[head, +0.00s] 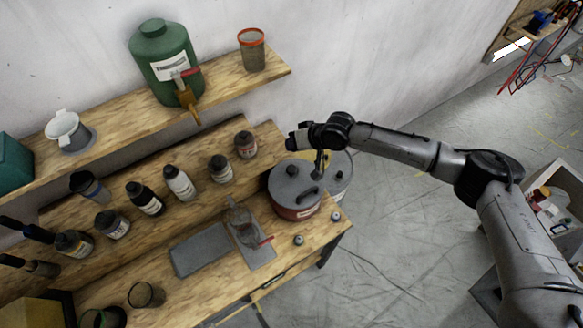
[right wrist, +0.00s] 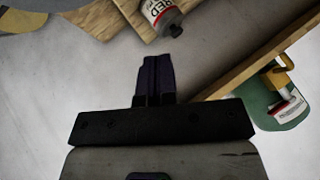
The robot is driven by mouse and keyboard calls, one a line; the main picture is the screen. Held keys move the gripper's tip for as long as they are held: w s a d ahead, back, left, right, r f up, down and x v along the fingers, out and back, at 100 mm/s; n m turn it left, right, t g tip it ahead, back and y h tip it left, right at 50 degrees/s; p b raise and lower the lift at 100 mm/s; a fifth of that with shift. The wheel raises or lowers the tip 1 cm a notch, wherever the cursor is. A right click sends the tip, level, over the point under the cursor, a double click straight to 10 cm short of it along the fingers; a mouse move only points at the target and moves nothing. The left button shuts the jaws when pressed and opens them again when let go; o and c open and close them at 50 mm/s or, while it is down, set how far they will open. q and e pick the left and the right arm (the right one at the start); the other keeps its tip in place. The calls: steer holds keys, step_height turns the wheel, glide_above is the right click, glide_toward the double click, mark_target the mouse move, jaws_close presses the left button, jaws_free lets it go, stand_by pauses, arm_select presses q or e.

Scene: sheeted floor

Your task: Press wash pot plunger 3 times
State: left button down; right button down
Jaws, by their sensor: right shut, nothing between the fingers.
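The wash pot (head: 296,208) is a dark red round pot with a grey lid, standing on the right end of the bench. Its lid carries a small dark knob near the back and a dark bar handle at the front right; I cannot tell for certain which part is the plunger. My right gripper (head: 292,141) is above and behind the pot, pointing left and apart from the lid. In the right wrist view its fingers (right wrist: 158,76) are together and empty. My left gripper is not in view.
A pale metal container (head: 341,179) stands behind the pot at right. A red-labelled bottle (head: 245,145) is left of my gripper; it also shows in the wrist view (right wrist: 160,14). A green tank (head: 158,65) sits on the upper shelf (head: 222,92).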

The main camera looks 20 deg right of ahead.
steer(key=b, duration=0.7)
glide_above(293, 167)
steer(key=shift+f, duration=4.35)
steer(key=shift+f, duration=0.2)
steer(key=shift+f, duration=0.25)
